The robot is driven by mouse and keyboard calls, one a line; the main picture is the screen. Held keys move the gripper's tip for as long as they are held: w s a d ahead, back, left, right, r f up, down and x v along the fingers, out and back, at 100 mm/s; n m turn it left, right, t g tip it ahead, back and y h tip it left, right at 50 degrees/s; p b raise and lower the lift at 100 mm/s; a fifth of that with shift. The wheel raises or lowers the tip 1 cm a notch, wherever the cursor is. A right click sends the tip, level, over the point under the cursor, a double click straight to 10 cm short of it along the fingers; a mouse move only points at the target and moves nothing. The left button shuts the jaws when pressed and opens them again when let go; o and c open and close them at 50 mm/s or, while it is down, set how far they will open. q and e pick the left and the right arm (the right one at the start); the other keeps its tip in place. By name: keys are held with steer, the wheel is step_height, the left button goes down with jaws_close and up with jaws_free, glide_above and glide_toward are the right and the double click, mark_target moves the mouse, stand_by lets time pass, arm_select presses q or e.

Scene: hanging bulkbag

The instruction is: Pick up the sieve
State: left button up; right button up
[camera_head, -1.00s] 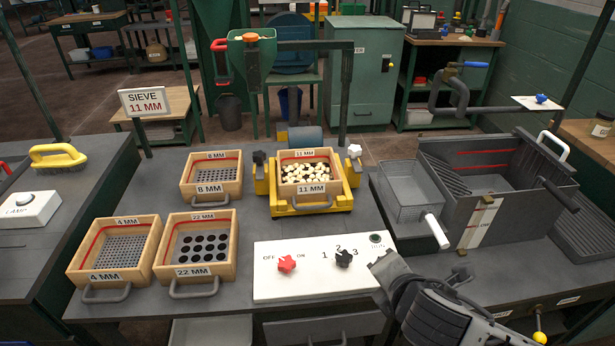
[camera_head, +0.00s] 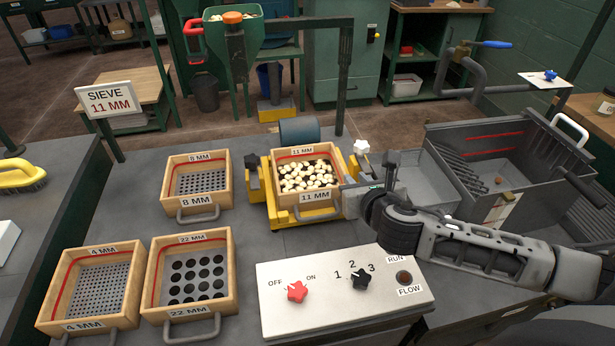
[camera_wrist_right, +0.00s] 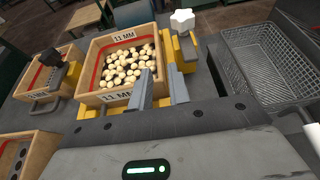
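The 11 MM sieve (camera_head: 307,179), a wooden box with a front loop handle, sits in the yellow shaker frame (camera_head: 275,208). It holds many pale round pieces and also shows in the right wrist view (camera_wrist_right: 92,62). A sign (camera_head: 107,98) reads "SIEVE 11 MM". My right gripper (camera_head: 345,195) is at the sieve's front right corner. In the right wrist view its two fingers (camera_wrist_right: 160,90) are apart, close to the sieve's right wall; I cannot tell if they touch it. My left gripper is not in view.
The 8 MM (camera_head: 196,185), 4 MM (camera_head: 92,287) and 22 MM (camera_head: 190,280) sieves stand to the left. A white control panel (camera_head: 330,310) with red and black knobs lies in front. A mesh basket (camera_wrist_right: 265,65) and a grey bin (camera_head: 500,150) are at the right.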

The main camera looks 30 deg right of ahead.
mark_target(341, 166)
steer(key=x, duration=0.9)
steer(key=shift+w+a, duration=0.2)
steer(key=shift+w, duration=0.05)
jaws_close()
steer(key=shift+r, duration=0.1)
